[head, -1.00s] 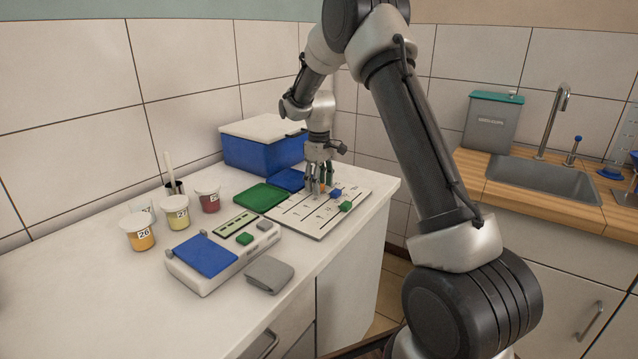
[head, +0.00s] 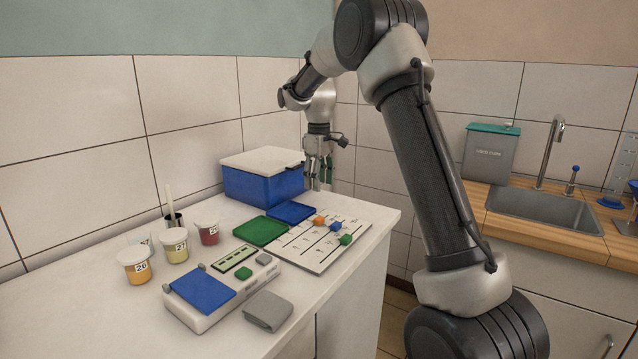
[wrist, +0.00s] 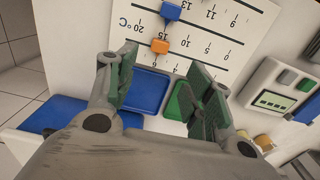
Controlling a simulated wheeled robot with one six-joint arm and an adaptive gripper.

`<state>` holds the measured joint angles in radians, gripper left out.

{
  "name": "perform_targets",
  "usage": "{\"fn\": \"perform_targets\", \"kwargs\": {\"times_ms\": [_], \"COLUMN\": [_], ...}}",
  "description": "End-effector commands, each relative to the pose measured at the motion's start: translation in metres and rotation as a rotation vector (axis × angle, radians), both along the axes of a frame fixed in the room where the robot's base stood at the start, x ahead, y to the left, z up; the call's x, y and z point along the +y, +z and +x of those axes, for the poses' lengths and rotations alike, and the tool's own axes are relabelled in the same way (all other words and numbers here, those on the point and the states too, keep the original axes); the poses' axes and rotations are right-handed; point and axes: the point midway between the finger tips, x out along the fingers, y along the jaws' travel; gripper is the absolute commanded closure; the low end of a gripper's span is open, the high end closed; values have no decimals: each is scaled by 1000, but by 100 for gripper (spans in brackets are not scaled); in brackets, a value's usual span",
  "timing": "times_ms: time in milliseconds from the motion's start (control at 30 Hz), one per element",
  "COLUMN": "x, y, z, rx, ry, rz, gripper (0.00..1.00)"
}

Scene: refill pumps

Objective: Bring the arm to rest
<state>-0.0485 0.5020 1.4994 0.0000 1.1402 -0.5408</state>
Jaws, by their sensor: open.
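My gripper (head: 319,173) hangs above the back of the white counter, beside the blue box and higher than the white scale board (head: 300,258). It is open and empty; the wrist view shows its two green-padded fingers (wrist: 162,92) apart with nothing between them. An orange block (head: 319,221), a blue block (head: 335,227) and a green block (head: 345,239) sit on the board. The orange block (wrist: 160,46) and the blue block (wrist: 170,11) also show in the wrist view, beyond the fingertips.
A blue box with a white lid (head: 262,177) stands close left of my gripper. A blue tray (head: 291,212) and green tray (head: 262,231) lie by the board. Several labelled cups (head: 174,246), a device with a blue pad (head: 203,290) and a grey cloth (head: 268,311) occupy the counter's left and front.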

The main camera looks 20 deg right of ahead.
Motion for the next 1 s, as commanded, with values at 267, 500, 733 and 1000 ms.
{"fn": "perform_targets", "kwargs": {"times_ms": [267,500,733,1000], "x": [0,-3,-10,-20], "y": [0,-29,4,40], "z": [0,-50,-145,-267], "rx": [-1,62,42,-52], "ry": [-23,-230,-391,-529], "rz": [0,-10,-9,17], "gripper": [48,48,48,48]}}
